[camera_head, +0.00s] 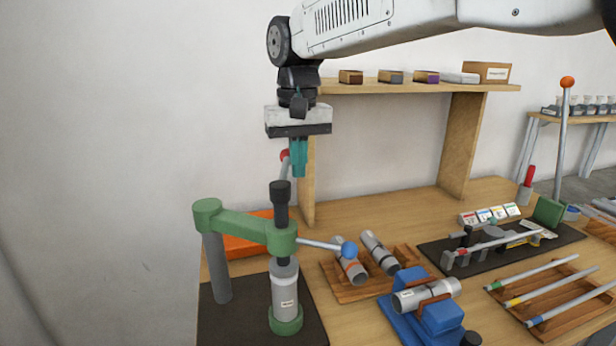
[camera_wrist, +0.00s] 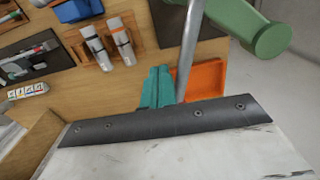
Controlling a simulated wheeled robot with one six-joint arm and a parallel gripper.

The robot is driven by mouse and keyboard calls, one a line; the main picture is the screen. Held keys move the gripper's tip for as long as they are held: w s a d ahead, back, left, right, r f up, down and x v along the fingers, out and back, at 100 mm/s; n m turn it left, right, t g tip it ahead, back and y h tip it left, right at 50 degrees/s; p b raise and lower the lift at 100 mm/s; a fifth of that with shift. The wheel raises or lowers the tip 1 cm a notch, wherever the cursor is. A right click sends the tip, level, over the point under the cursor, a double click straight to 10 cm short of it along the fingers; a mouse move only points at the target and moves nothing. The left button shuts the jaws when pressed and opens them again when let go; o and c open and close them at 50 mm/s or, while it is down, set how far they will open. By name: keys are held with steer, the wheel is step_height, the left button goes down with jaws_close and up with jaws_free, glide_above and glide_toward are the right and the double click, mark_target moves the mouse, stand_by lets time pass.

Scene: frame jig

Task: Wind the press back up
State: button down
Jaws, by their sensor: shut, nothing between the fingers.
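The green press (camera_head: 245,228) stands at the left end of the bench on a dark mat, with a grey post and a black ram (camera_head: 281,210). A grey labelled cylinder (camera_head: 285,290) stands upright under its head. A grey lever with a blue ball (camera_head: 349,249) sticks out to the right of the head, slightly downward. My gripper (camera_head: 299,172) hangs above the ram with its teal fingers shut and empty. The wrist view shows the fingers (camera_wrist: 157,88) beside a grey rod (camera_wrist: 189,45) and the green press arm (camera_wrist: 262,35).
An orange tray (camera_head: 243,243) lies behind the press. To the right are a wooden rack of grey tubes (camera_head: 340,285), a blue fixture (camera_head: 440,318) and rods. A wooden shelf (camera_head: 400,88) stands behind.

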steer(key=a, duration=0.4)
steer(key=shift+a, duration=0.1)
steer(key=a, duration=0.2)
steer(key=s+a, duration=0.1)
steer(key=shift+s+a, duration=0.2)
steer(key=shift+a, duration=0.2)
steer(key=s+a, duration=0.3)
stand_by(0.4)
